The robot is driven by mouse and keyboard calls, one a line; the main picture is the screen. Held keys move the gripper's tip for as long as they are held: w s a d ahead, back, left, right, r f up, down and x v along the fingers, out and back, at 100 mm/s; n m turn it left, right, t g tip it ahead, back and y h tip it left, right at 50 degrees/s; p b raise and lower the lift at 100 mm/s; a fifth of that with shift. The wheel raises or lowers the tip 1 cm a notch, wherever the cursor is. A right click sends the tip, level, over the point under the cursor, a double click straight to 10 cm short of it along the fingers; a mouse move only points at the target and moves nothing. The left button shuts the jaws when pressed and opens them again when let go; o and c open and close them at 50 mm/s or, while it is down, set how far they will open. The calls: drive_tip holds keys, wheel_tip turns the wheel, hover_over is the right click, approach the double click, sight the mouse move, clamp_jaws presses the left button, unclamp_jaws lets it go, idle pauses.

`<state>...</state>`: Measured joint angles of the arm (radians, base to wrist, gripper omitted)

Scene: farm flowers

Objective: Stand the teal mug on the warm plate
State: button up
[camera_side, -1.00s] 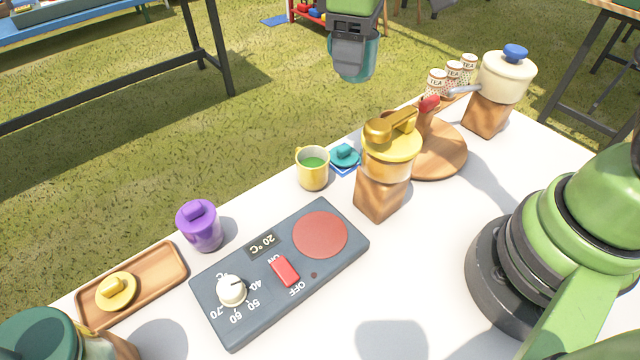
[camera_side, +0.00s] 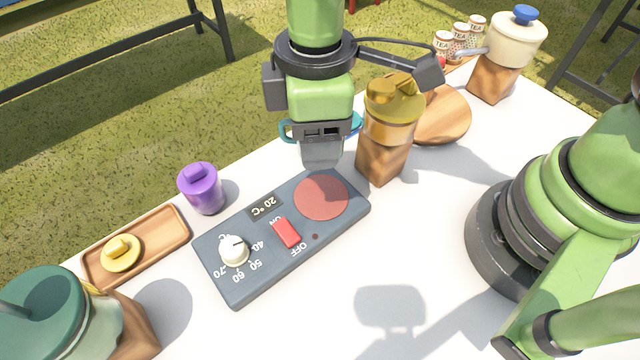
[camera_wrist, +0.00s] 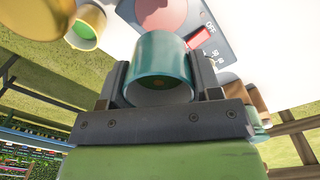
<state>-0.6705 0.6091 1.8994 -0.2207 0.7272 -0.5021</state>
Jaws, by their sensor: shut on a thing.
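My gripper (camera_side: 321,152) is just behind the warm plate, near the end with the red disc. In the wrist view its two fingers (camera_wrist: 163,72) are shut on the sides of the teal mug (camera_wrist: 163,50), whose open end faces the camera. In the side view the mug is mostly hidden by the gripper, with a teal piece (camera_side: 286,131) showing at its left. The warm plate (camera_side: 222,279) is a dark grey box with a red disc (camera_side: 321,197), a white knob, a red switch and a 20 °C display. The disc is empty; it also shows in the wrist view (camera_wrist: 160,12).
A gold-lidded jar (camera_side: 390,120) on a wooden block stands close right of my gripper. A purple lidded cup (camera_side: 202,188) and a wooden tray (camera_side: 160,247) are at left. A yellow mug (camera_wrist: 86,27) shows in the wrist view. White table in front is clear.

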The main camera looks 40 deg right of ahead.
wheel_tip(320, 180, down, 9)
drive_tip(key=shift+r, duration=0.1)
idle(0.4)
drive_tip(key=o, duration=1.1)
